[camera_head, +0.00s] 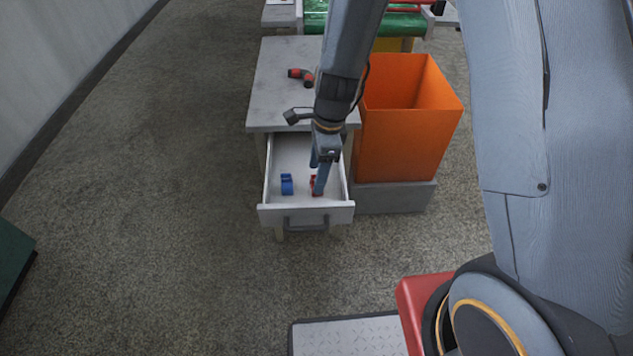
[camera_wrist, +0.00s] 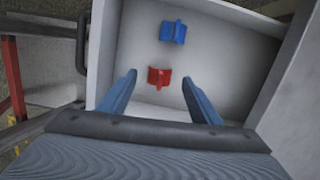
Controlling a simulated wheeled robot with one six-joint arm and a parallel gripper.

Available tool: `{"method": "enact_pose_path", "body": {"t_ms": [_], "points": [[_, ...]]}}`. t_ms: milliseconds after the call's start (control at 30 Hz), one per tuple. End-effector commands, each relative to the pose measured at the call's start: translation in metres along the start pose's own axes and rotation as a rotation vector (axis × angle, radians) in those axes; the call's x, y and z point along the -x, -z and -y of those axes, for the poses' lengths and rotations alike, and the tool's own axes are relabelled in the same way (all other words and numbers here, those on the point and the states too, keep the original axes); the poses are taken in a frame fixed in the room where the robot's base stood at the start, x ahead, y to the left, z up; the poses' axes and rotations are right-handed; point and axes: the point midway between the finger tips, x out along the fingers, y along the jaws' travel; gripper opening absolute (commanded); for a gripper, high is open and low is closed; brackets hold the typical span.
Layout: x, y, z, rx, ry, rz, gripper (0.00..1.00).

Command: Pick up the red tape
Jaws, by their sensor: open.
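The red tape (camera_wrist: 159,77) lies on the floor of the open drawer (camera_head: 292,213). In the wrist view it sits between the lines of my two fingers, a little ahead of the tips. In the head view the red tape (camera_head: 313,184) is partly hidden behind my gripper (camera_head: 318,178). My gripper points down into the drawer, and in the wrist view my gripper (camera_wrist: 158,80) is open with nothing between its fingers. I cannot tell how far the tips are above the drawer floor.
A blue tape (camera_head: 287,184) lies in the drawer, left of the red one; the wrist view also shows it (camera_wrist: 173,32). Drawer walls surround both. A red-and-black tool (camera_head: 301,76) lies on the table top (camera_head: 275,95). An orange bin (camera_head: 405,135) stands at the right.

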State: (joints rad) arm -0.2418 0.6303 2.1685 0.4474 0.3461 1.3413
Motion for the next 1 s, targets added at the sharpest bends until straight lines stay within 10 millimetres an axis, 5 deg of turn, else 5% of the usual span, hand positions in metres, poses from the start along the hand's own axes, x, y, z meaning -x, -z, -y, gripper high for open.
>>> {"method": "enact_pose_path", "body": {"t_ms": [400, 667, 1000], "points": [[-0.0170, 0.0003, -0.0001, 0.000, 0.000, 0.000, 0.58], [-0.0169, 0.0003, -0.0001, 0.000, 0.000, 0.000, 0.14], [-0.0089, -0.0011, 0.0004, 0.001, 0.002, 0.001, 0.14]]}}
